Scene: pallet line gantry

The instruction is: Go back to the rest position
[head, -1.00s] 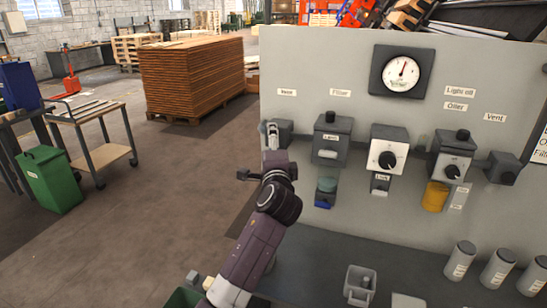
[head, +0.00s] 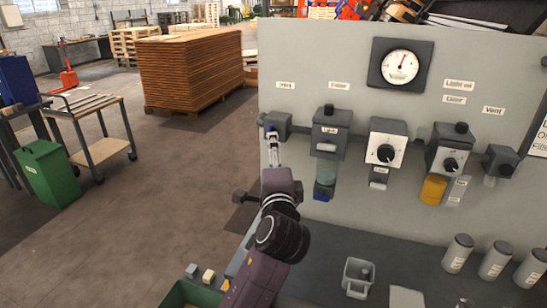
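My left arm rises from the bottom of the head view, and its gripper (head: 271,144) points up at the left edge of the grey panel (head: 330,40). The fingertips are just below the dark block (head: 278,124) under the leftmost label. Contact and finger opening are too small to tell. Right of it, the panel carries a filter unit (head: 328,130) with a clear bowl, a white-faced dial knob (head: 386,150), an oiler (head: 450,150) with a yellow bowl and a vent block (head: 500,162). A round gauge (head: 401,66) is above. My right gripper is not in view.
A grey shelf below the panel holds a small open grey bin (head: 358,277) and several labelled grey cylinders (head: 495,260). A green container (head: 190,295) is at the bottom. A cart (head: 95,125) and green bin (head: 48,173) stand left; the floor between is open.

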